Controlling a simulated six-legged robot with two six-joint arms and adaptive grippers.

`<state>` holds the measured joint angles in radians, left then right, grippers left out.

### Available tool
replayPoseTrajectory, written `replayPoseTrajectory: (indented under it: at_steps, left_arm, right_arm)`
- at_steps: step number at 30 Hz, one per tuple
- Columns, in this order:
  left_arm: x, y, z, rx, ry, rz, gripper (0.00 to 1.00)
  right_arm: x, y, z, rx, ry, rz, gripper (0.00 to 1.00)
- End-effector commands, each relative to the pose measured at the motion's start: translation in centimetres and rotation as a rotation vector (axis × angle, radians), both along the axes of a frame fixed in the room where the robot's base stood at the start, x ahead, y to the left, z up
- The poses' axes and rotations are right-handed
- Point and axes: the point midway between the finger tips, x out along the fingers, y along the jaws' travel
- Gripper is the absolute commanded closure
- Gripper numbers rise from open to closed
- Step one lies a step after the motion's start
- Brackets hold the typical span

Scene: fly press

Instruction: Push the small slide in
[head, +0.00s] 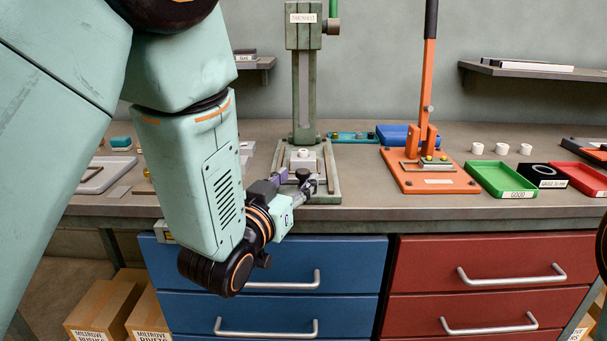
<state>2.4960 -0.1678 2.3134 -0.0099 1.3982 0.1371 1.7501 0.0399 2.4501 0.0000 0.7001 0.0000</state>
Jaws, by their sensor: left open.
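The green fly press (304,90) stands on the bench with its column upright. On its base is a pale block with a round white top (303,156), set between two rails. I take this to be the small slide, but cannot be sure. My left gripper (297,181) is open, in front of the press base and just below the block in the picture. Its fingers cover the front of the base, so I cannot tell whether they touch anything there. My right gripper is not in view.
An orange lever press (430,165) stands to the right. Beyond it are a green tray (499,181), a black box (542,176), a red tray (583,178) and white cups. Blue drawers (345,262) and red drawers (500,265) are below the bench edge.

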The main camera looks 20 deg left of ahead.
Motion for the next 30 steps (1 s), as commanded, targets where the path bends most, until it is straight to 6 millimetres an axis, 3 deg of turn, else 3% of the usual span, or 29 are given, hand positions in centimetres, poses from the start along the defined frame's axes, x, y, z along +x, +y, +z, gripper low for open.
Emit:
replayPoseTrajectory:
  at_steps: [9, 20, 30]
  left_arm:
    - [3.8, -0.4, -0.1, 0.001, 0.001, 0.000, 0.54]
    - [4.2, -0.5, -0.1, 0.001, 0.002, -0.001, 0.54]
    - [4.2, -0.5, -0.1, 0.001, 0.002, -0.001, 0.82]
  right_arm:
    - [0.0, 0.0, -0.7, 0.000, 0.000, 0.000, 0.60]
    - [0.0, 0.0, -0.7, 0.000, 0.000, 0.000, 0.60]
    - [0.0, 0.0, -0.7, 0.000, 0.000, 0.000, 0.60]
